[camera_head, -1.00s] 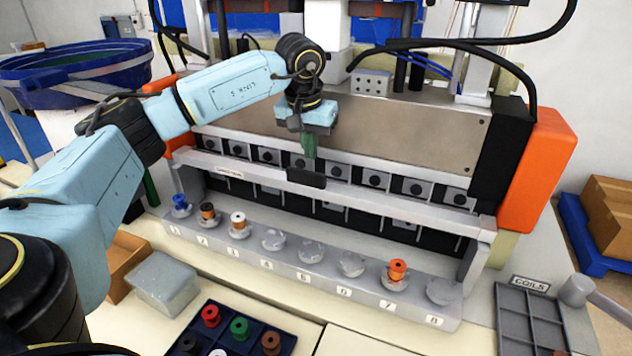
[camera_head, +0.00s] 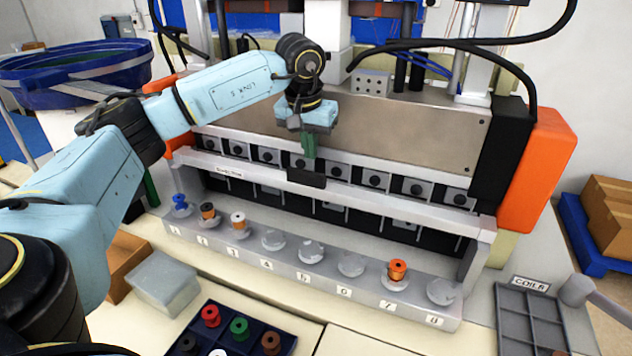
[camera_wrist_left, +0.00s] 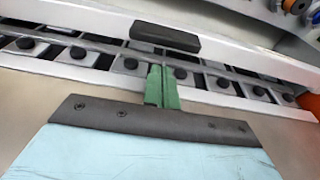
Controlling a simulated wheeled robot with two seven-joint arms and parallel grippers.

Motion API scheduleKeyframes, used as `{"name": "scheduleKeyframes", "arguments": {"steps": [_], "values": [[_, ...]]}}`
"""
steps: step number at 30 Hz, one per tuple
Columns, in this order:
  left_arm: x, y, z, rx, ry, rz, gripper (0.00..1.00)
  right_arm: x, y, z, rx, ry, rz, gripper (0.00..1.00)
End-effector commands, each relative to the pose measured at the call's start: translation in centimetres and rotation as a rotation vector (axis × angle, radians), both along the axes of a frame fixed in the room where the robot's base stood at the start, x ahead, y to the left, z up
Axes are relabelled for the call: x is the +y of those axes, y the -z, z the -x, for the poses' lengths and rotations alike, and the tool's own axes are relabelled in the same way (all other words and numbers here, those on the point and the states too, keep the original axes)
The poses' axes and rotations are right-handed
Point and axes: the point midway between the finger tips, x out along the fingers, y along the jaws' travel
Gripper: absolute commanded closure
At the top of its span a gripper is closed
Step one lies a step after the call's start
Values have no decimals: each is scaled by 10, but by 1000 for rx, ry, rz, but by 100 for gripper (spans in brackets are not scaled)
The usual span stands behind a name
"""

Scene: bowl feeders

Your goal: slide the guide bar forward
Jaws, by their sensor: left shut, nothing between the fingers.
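The guide bar (camera_head: 385,202) is a long light-grey bar across the front of the machine, with a black handle block (camera_head: 306,178) near its middle. My left gripper (camera_head: 309,152) is shut and empty, its green fingers pointing down just behind the black handle. In the left wrist view the shut green fingers (camera_wrist_left: 161,86) sit over the row of black knobs, with the black handle (camera_wrist_left: 166,37) a little beyond their tips. I cannot tell whether the fingers touch the bar. My right gripper is not in view.
Below the bar is a grey ledge with numbered cups (camera_head: 351,264), some holding coloured spools. A dark spool tray (camera_head: 216,336), a clear box (camera_head: 163,283) and a grey coils tray (camera_head: 520,320) lie in front. An orange end cover (camera_head: 540,170) stands at right.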

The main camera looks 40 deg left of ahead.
Motion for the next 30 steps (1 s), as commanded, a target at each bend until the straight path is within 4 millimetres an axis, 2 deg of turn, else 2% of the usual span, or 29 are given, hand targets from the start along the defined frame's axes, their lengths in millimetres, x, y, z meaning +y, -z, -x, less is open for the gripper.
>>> {"name": "scheduleKeyframes", "arguments": {"steps": [8, 30], "values": [[0, 5, 0, 1, 0, 0, 100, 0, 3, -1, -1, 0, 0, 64], [0, 42, 0, 1, 0, -1, 100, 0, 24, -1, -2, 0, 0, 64]]}}
